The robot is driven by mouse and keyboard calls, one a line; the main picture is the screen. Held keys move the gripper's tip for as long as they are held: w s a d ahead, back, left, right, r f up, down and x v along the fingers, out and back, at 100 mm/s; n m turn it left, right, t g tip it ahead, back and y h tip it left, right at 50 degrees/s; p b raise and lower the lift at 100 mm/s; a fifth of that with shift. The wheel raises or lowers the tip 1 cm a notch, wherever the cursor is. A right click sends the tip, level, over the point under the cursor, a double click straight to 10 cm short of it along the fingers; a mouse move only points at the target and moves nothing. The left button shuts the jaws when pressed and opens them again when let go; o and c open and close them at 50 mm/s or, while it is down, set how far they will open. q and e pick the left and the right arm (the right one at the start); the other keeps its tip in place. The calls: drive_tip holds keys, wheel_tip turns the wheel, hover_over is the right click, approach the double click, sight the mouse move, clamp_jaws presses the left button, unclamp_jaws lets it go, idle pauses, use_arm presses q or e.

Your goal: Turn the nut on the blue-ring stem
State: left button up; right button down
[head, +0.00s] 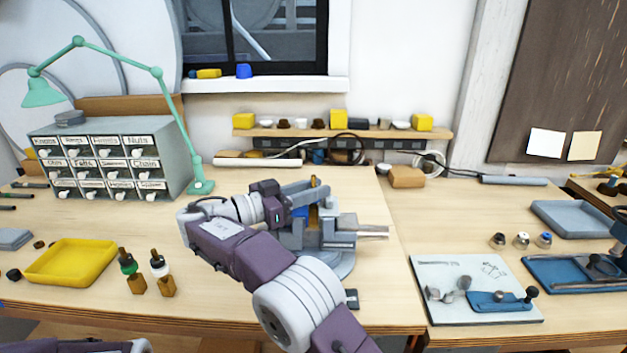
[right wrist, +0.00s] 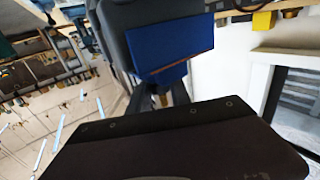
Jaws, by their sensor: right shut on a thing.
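A brass stem (head: 313,216) stands upright in the grey vise (head: 341,226) in the head view, with a bit of blue beside it. I take it for the blue-ring stem; its ring is not clear. My right gripper (head: 311,196) reaches in from the left at the stem's upper part and is shut on it, at the nut as far as I can tell. The jaws hide the nut itself. In the right wrist view a small brass piece (right wrist: 161,99) shows between the blue-padded finger and the dark gripper body. My left gripper is out of view.
A green-ring stem (head: 128,262) and a white-ring stem (head: 159,266) stand beside the yellow tray (head: 68,262). A drawer cabinet (head: 112,160) and a green lamp (head: 198,187) are at the back left. Small sockets (head: 522,240) and blue trays (head: 570,274) are at right.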

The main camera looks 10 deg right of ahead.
drive_tip(key=shift+r, duration=0.15)
idle(0.3)
drive_tip(key=c, duration=1.2)
unclamp_jaws()
drive_tip(key=p+v, duration=0.1)
drive_tip(key=v, duration=0.3)
drive_tip(key=shift+a, duration=0.45)
drive_tip(key=a+p, duration=0.1)
drive_tip(key=p, duration=0.2)
drive_tip(key=a+r+p, duration=0.1)
drive_tip(key=p, duration=0.2)
drive_tip(key=shift+s, duration=0.3)
drive_tip(key=a+p, duration=0.1)
drive_tip(key=p, duration=0.4)
drive_tip(key=a+f+p, duration=0.1)
drive_tip(key=p, duration=0.4)
drive_tip(key=shift+s, duration=0.35)
